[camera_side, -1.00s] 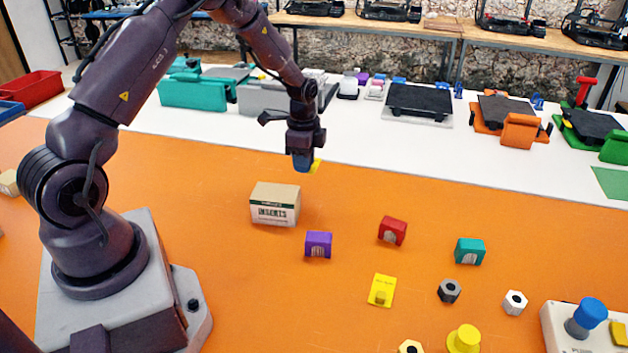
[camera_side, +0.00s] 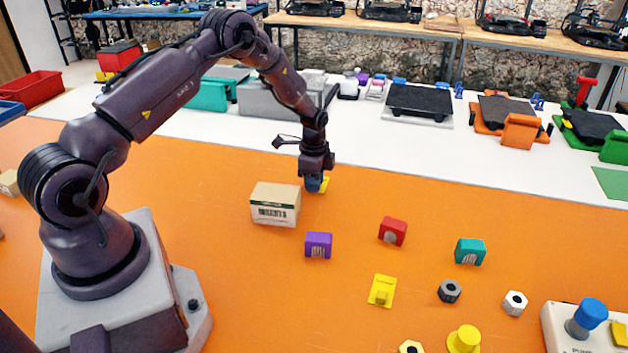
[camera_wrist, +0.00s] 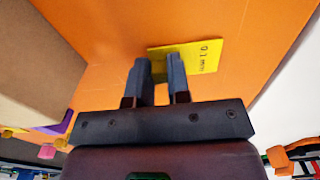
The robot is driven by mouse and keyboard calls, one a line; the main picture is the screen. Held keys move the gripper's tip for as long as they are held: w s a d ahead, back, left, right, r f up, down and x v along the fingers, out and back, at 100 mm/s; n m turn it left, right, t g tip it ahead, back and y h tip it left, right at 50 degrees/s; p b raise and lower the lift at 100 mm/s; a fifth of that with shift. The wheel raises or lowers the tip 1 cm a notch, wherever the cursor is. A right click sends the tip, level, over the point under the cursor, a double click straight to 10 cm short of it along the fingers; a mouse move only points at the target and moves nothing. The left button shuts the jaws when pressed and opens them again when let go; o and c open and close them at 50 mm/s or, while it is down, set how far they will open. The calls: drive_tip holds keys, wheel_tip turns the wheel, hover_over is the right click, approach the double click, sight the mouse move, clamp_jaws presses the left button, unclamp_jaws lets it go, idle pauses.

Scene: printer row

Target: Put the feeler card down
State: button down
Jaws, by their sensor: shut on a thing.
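My gripper (camera_side: 315,185) is low over the orange table, right of and behind the inserts box. It is shut on a yellow feeler card (camera_side: 325,185). In the wrist view the card (camera_wrist: 203,57) sticks out to the right of my fingers (camera_wrist: 158,75) and shows "0.1 mm" lettering. Its gripped part is partly hidden by the fingers. I cannot tell whether the card touches the table.
The inserts box (camera_side: 275,205) stands close beside my gripper. Purple (camera_side: 318,245), red (camera_side: 392,231) and teal (camera_side: 469,251) blocks stand in front and to the right. Hex nuts (camera_side: 449,291) and a button panel (camera_side: 585,325) are farther front right. Orange table right of my gripper is clear.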

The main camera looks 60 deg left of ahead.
drive_tip(key=c, duration=1.1)
unclamp_jaws()
drive_tip(key=shift+f, duration=0.1)
wheel_tip(320, 180, up, 12)
drive_tip(key=s+d+r+n+t, duration=0.1)
drive_tip(key=s+d+r, duration=0.25)
drive_tip(key=r, duration=0.25)
drive_tip(key=s+d+r+n+t, duration=0.1)
drive_tip(key=s+d+r+n, duration=0.1)
drive_tip(key=d+r, duration=0.35)
drive_tip(key=s+d+r+n, duration=0.1)
drive_tip(key=s+d+r, duration=0.15)
drive_tip(key=r, duration=0.45)
drive_tip(key=s+d+r+n+t, duration=0.1)
drive_tip(key=s+d, duration=0.1)
drive_tip(key=s, duration=0.3)
drive_tip(key=s+d+r+n+t, duration=0.1)
drive_tip(key=s+d+n, duration=0.1)
drive_tip(key=s, duration=0.4)
drive_tip(key=s+d+r+n+t, duration=0.1)
drive_tip(key=s+d+r+n, duration=0.1)
drive_tip(key=s+d, duration=0.2)
drive_tip(key=shift+s+d+t, duration=0.2)
drive_tip(key=shift+s+t, duration=0.1)
drive_tip(key=shift+s, duration=0.65)
drive_tip(key=shift+r, duration=0.1)
